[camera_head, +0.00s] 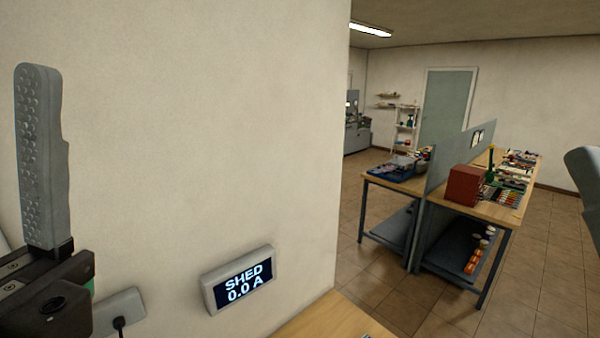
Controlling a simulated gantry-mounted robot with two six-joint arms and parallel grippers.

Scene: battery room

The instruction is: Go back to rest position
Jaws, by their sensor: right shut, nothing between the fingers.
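A grey rounded part shows at the right edge, mostly cut off.
A small display (238,279) on the wall reads "SHED 0.0 A". A white socket (119,312) with a black plug is left of it. A wooden surface (322,318) shows below. Workbenches (500,211) with a red box (463,185) stand farther off, with open tiled floor around.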

